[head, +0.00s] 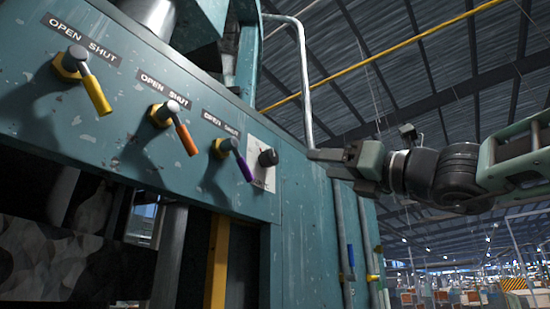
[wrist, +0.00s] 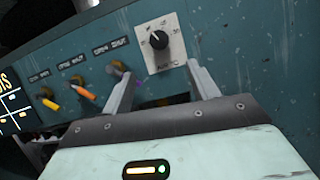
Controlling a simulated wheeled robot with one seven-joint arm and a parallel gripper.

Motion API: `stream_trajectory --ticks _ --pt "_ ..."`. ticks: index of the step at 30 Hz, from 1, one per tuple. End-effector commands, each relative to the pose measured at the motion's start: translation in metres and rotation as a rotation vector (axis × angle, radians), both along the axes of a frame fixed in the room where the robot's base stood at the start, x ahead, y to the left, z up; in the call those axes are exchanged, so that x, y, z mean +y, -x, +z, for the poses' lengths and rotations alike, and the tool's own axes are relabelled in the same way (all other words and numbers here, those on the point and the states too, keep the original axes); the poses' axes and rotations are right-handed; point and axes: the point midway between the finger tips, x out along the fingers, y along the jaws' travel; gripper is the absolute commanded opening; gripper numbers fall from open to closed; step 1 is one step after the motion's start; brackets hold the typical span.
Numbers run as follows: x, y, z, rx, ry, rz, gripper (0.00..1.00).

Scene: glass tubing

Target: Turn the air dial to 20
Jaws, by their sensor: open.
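The air dial (head: 268,158) is a black round knob on a white scale plate on the teal machine panel, right of the three levers. In the wrist view the dial (wrist: 159,40) lies ahead of and between my fingers, apart from them. Its light pointer mark faces up and left; the scale numbers are too small to read. My gripper (head: 318,155) is right of the dial in the head view. In the wrist view my gripper (wrist: 160,80) shows two spread fingers with nothing between them.
Levers with yellow (head: 97,94), orange (head: 186,138) and purple (head: 243,166) handles stick out of the panel left of the dial, under OPEN SHUT labels. A vertical pipe (head: 303,90) rises behind my gripper. A blue-handled valve (head: 350,257) is lower right.

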Motion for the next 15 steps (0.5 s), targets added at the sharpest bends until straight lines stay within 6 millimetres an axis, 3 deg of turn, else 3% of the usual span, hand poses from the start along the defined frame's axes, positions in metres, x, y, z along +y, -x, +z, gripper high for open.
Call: stream_trajectory --ticks 15 --pt "0.079 -0.062 0.045 0.0 0.005 0.001 0.59"
